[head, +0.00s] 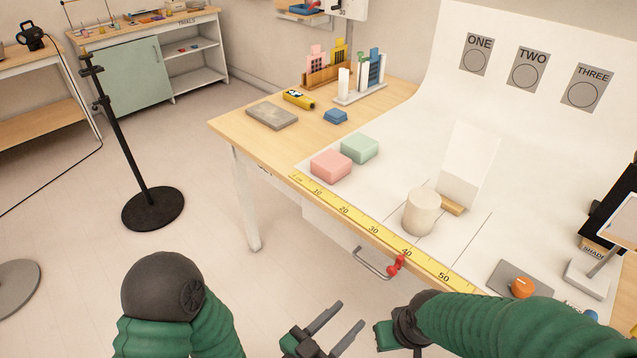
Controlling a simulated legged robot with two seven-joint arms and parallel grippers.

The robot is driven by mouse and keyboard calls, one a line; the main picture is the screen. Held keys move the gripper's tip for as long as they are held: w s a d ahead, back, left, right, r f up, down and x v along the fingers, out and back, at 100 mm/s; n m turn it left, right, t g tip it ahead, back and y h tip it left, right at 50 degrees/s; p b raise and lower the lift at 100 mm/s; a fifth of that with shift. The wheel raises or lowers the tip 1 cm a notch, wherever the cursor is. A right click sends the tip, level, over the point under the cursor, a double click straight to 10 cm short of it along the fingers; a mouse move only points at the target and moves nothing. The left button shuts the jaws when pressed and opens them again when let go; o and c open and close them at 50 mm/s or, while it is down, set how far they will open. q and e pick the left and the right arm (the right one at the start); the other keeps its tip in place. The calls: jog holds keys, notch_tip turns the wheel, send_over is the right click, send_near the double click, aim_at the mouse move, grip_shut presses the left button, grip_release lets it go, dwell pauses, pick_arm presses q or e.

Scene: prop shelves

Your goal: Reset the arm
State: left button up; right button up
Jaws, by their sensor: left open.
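My left gripper (350,314) is at the bottom middle of the head view, in front of the table and lower than its top. Its two dark fingers point up and right, spread apart, with nothing between them. My left arm's green sleeve and dark joint show at the lower left. My right arm, also in a green sleeve, comes in from the lower right over the table's front corner. Its fingers are not in view. Neither arm visibly holds anything.
A black stand (128,155) is at left; floor between is clear.

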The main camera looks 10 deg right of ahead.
pick_arm(q)
jog(key=w+a+f+n+g+y, duration=0.1)
jog(key=w+a+f+y, duration=0.25)
jog(key=a, duration=0.35)
jog(key=w+a+f+n+g+y, duration=0.1)
jog(key=w+a+f+n+y, duration=0.15)
jog(key=a+y, duration=0.35)
jog(key=s+a+n+g+y, duration=0.2)
jog(key=a+y, duration=0.1)
jog(key=a, duration=0.7)
jog(key=s+a+r+n+g+y, duration=0.2)
jog(key=s+a+r+n+g, duration=0.1)
jog(key=s+a+n+g, duration=0.25)
jog(key=s+r+t+p, duration=0.1)
jog(key=s+r+p, duration=0.2)
jog(key=r+p, duration=1.4)
jog(key=shift+a+r+m+p, duration=0.3)
jog(key=shift+a+r+p, duration=0.05)
jog(key=shift+a+p, duration=0.1)
jog(key=shift+h, duration=0.25)
